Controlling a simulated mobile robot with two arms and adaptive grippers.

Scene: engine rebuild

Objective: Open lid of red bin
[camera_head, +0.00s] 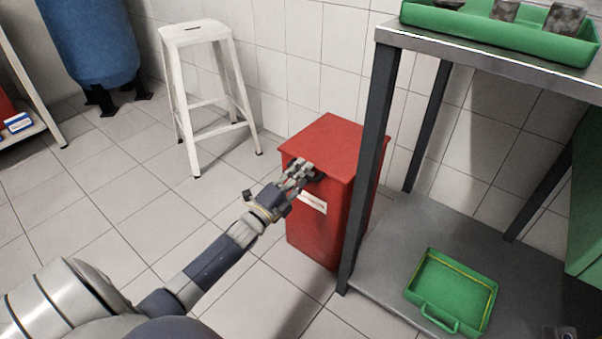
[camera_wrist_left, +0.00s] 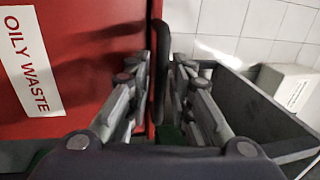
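The red bin (camera_head: 318,229) stands on the floor beside the table's near leg, with a white label on its front. Its lid (camera_head: 327,144) lies flat and looks closed. My left gripper (camera_head: 306,170) is at the lid's front edge. In the left wrist view, the bin's red front (camera_wrist_left: 85,75) and its "OILY WASTE" label are on the left. A dark handle (camera_wrist_left: 160,75) stands between the close-set fingers of my left gripper (camera_wrist_left: 161,70), which look shut on it. A dark part at the bottom right edge may be my right gripper (camera_head: 562,332); its fingers are not clear.
A metal table (camera_head: 455,50) with a lower shelf (camera_head: 400,255) stands right of the bin, its leg close to it. A green tray (camera_head: 455,292) lies on the shelf. A white stool (camera_head: 195,35) stands behind left. The floor left of the bin is clear.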

